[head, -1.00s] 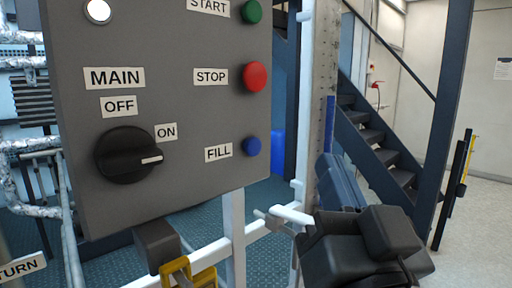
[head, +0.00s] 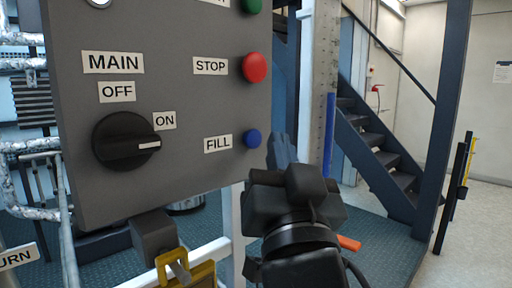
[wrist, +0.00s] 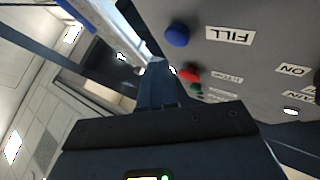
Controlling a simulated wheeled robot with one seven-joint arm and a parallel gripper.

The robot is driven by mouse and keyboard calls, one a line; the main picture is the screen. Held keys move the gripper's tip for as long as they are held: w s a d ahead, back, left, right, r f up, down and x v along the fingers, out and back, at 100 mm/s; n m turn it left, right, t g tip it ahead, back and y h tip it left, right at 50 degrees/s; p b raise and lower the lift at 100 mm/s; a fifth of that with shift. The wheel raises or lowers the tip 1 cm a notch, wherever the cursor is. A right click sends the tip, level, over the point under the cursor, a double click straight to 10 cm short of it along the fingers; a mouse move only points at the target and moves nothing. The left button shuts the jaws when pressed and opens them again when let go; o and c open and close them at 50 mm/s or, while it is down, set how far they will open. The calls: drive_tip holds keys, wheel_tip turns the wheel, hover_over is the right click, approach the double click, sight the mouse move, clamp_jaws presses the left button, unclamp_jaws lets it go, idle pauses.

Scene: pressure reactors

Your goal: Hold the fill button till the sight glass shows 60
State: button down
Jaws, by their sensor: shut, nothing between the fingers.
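The blue FILL button (head: 252,139) is at the lower right of the grey control panel (head: 190,180), beside its FILL label. It also shows in the wrist view (wrist: 177,34). My gripper (head: 279,140) is just right of the button in the head view, shut and empty. In the wrist view its narrow blue fingers (wrist: 157,85) lie below the button, with a visible gap; I see no contact. The sight glass (head: 329,130) stands behind, right of the panel, with a blue column against a grey scale. Its numbers are too small to read, and its lower part is hidden.
The panel also holds a red STOP button (head: 254,67), a green button (head: 252,5) and a black MAIN knob (head: 127,142) pointing to ON. A yellow-framed part (head: 186,272) hangs below. Blue stairs (head: 385,150) stand at the right.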

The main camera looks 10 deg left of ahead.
drive_tip(key=shift+w+a, duration=0.25)
drive_tip(key=shift+a, duration=0.15)
idle(1.9)
drive_tip(key=shift+w+a+b, duration=0.25)
drive_tip(key=shift+a+b, duration=0.05)
drive_tip(key=shift+b, duration=0.25)
drive_tip(key=shift+w+a+b, duration=0.3)
drive_tip(key=shift+a+b, duration=0.05)
drive_tip(key=shift+a, duration=0.05)
idle(1.7)
drive_tip(key=shift+s+d, duration=0.1)
drive_tip(key=shift+d, duration=0.05)
drive_tip(key=shift+s+d, duration=0.45)
drive_tip(key=shift+d, duration=0.1)
drive_tip(key=shift+d, duration=0.1)
drive_tip(key=shift+s+d+p, duration=0.4)
drive_tip(key=shift+s+d, duration=0.4)
drive_tip(key=shift+d, duration=0.15)
drive_tip(key=shift+s+d+p, duration=0.35)
drive_tip(key=shift+s+d, duration=0.4)
drive_tip(key=shift+d, duration=0.2)
